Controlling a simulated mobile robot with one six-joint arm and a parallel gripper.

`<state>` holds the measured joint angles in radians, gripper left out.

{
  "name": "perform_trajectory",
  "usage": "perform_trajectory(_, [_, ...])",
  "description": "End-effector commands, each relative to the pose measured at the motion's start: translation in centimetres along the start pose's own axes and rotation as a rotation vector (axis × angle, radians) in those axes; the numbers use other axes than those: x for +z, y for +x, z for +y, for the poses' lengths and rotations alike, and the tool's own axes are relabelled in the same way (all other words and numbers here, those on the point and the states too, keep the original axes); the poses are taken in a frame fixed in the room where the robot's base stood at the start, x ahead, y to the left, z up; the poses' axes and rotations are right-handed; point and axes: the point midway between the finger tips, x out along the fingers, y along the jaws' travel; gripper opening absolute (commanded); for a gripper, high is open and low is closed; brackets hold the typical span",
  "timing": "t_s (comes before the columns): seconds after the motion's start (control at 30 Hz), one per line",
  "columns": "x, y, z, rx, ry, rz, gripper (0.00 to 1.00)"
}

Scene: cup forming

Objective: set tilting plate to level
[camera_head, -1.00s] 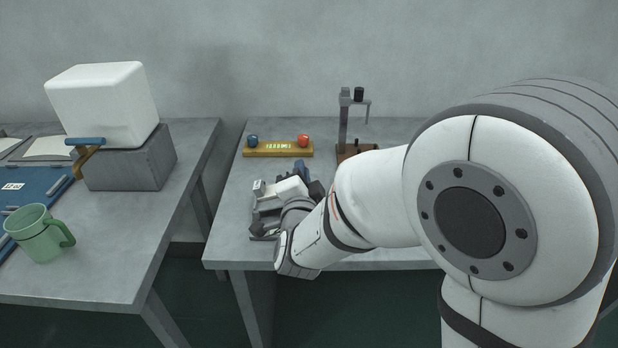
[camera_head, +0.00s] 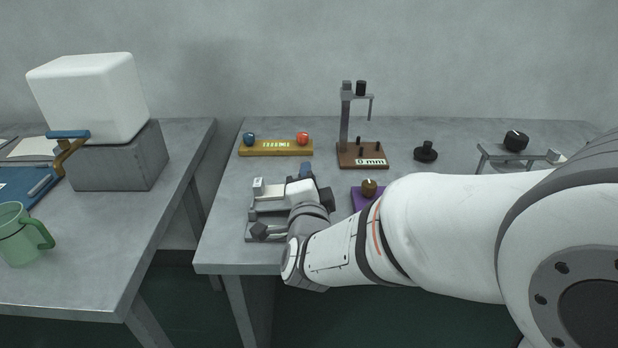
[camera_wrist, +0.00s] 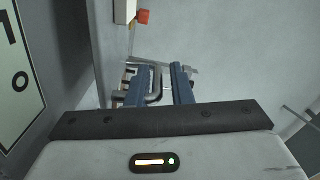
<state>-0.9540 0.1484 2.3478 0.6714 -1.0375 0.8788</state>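A grey fixture with a dark knob (camera_head: 262,205) stands on the middle table, partly hidden by my arm; I take it to be the tilting plate, but its tilt cannot be read in the head view. My gripper (camera_wrist: 160,75) has two blue fingers standing apart. A grey looped handle (camera_wrist: 154,84) shows between them, nearer the left finger; contact cannot be told. In the head view the gripper is mostly hidden at the fixture.
Behind are a yellow block (camera_head: 276,148) with blue and red balls, and a brown-based gauge (camera_head: 362,156) reading "0 mm". A purple block (camera_head: 361,198), a black knob (camera_head: 425,152) and a grey stand (camera_head: 500,156) are to the right. A green mug (camera_head: 20,240) is on the left table.

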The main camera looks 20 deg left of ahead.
Motion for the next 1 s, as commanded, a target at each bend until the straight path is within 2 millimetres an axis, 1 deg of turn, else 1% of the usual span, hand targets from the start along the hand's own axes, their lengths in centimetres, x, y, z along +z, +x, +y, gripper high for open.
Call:
perform_trajectory(0.17, [0.1,-0.2,0.0,-0.001,0.0,-0.001,0.2])
perform_trajectory(0.27, [0.1,-1.1,-0.1,-0.002,0.0,-0.002,0.2])
perform_trajectory(0.5, [0.1,-5.2,-0.2,-0.002,0.0,-0.004,0.2])
perform_trajectory(0.6, [0.2,-6.6,-0.1,-0.001,0.001,-0.004,0.2])
perform_trajectory(0.7, [0.1,-7.5,-0.1,-0.001,0.0,-0.003,0.2])
perform_trajectory(0.8, [0.1,-7.8,0.0,-0.001,0.0,-0.001,0.2])
perform_trajectory(1.0, [0.1,-7.9,0.0,0.0,0.0,-0.001,0.2])
